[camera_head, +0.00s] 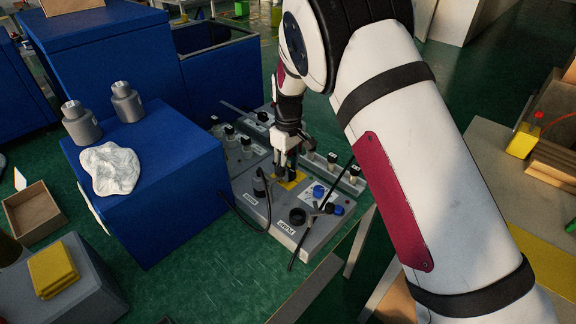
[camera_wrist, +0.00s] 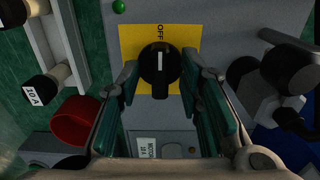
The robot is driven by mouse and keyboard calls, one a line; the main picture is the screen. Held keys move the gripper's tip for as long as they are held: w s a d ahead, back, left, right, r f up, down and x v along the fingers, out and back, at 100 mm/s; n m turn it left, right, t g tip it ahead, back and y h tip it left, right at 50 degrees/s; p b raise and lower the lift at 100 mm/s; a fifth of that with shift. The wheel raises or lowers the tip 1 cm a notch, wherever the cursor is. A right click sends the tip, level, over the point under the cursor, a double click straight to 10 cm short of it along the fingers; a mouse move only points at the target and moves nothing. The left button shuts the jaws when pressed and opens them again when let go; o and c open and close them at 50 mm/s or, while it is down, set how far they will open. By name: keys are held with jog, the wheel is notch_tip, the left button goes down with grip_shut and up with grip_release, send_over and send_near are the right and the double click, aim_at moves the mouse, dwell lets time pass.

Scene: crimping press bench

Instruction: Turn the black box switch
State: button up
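The black switch is a round knob with a white pointer line (camera_wrist: 159,62), on a yellow plate (camera_wrist: 130,40) marked OFF in the wrist view. The line runs roughly straight up in that picture. My gripper (camera_wrist: 163,78) is open, with one green-padded finger on each side of the knob. The right finger stands a little apart from the knob; whether the left one touches I cannot tell. In the head view my gripper (camera_head: 286,166) is low over the grey control box (camera_head: 250,207), beside the yellow plate (camera_head: 294,180). The knob is mostly hidden there.
A red round part (camera_wrist: 76,121) lies left of the fingers, and dark connectors (camera_wrist: 285,70) crowd the right side. Blue knobs (camera_head: 319,192) and a black cable (camera_head: 235,212) are on the box. A blue cabinet (camera_head: 170,190) stands close on the left.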

jog(key=shift+c, duration=0.3)
grip_shut()
